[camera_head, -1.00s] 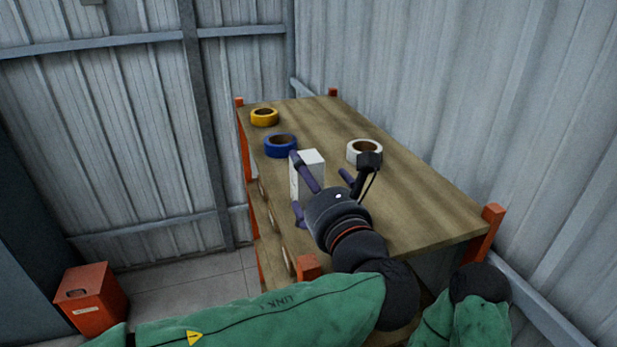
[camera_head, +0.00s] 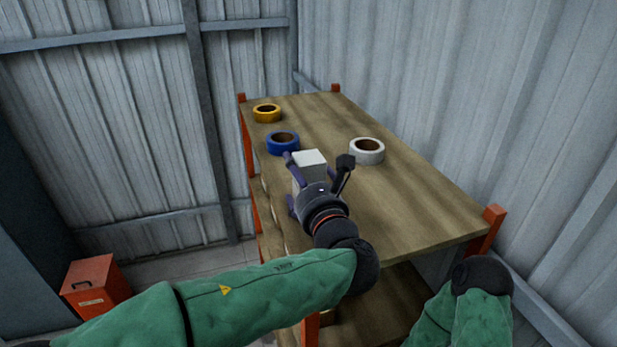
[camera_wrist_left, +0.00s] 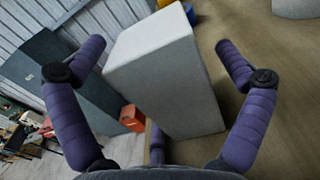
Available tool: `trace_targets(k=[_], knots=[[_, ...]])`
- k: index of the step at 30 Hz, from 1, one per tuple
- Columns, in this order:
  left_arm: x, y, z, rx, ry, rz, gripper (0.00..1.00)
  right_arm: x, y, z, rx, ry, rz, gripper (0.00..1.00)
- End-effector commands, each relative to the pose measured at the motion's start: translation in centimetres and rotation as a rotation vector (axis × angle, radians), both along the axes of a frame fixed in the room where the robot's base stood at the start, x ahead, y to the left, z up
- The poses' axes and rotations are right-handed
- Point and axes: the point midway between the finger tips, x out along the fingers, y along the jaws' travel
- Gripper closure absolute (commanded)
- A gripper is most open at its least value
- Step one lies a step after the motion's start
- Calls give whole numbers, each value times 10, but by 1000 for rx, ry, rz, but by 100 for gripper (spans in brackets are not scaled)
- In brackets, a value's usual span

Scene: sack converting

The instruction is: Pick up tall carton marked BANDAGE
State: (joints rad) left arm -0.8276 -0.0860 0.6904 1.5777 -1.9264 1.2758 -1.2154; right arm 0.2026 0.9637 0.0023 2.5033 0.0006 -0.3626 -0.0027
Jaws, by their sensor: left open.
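The tall white carton (camera_head: 309,160) stands upright on the wooden shelf top, near its left edge. Its lower part is hidden behind my gripper in the head view, and no marking is readable on it. In the left wrist view the carton (camera_wrist_left: 165,75) stands between the two purple fingers, with gaps on both sides. My left gripper (camera_head: 291,181) is open around the near side of the carton. It also shows in the left wrist view (camera_wrist_left: 165,85). My right gripper is out of view; only part of my right arm shows at the lower right.
A blue tape roll (camera_head: 283,143) stands just behind the carton. A white tape roll (camera_head: 367,151) lies to its right and a yellow roll (camera_head: 267,113) at the far corner. The shelf top (camera_head: 420,205) is clear at the right. Orange posts (camera_head: 489,226) rise at the corners.

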Motion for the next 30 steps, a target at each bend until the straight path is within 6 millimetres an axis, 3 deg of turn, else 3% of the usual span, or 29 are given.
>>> trace_targets(k=[7, 12, 13, 30], knots=[[1, 0, -1, 1, 0, -1, 3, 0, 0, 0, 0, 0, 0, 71], [1, 0, 0, 1, 0, -1, 51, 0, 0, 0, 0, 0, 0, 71], [1, 0, 0, 1, 0, -1, 57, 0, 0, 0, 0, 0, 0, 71], [1, 0, 9, -1, -3, 0, 57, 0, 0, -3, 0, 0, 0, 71]])
